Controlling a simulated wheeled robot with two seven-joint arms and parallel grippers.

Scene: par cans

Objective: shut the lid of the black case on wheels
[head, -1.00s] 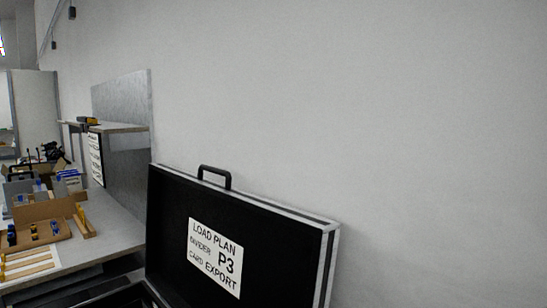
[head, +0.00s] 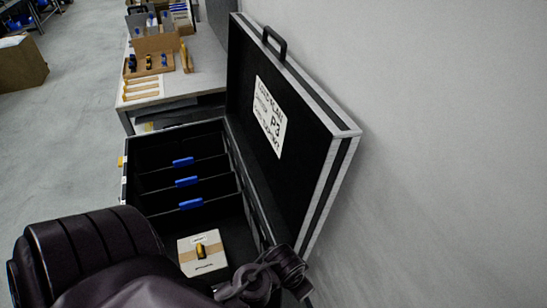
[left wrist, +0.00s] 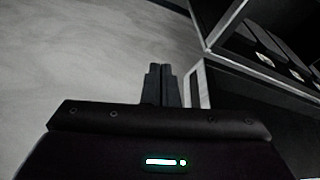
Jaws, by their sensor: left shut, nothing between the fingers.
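The black case (head: 122,190) with silver edges stands open in the head view. Its lid (head: 300,130) is raised upright along the right side, close to the wall, with a black handle (head: 273,43) on its top edge and a white load plan label inside. In the left wrist view my left gripper (left wrist: 161,70) is shut and empty, beside the case's outer side (left wrist: 245,100). My dark arm parts cover the near part of the case in the head view. The wheels are hidden.
A grey wall (head: 440,150) runs along the right, behind the lid. A workbench (head: 207,72) with trays and small parts stands beyond the case. A cardboard box (head: 22,65) is at the far left. The floor (head: 70,140) left of the case is clear.

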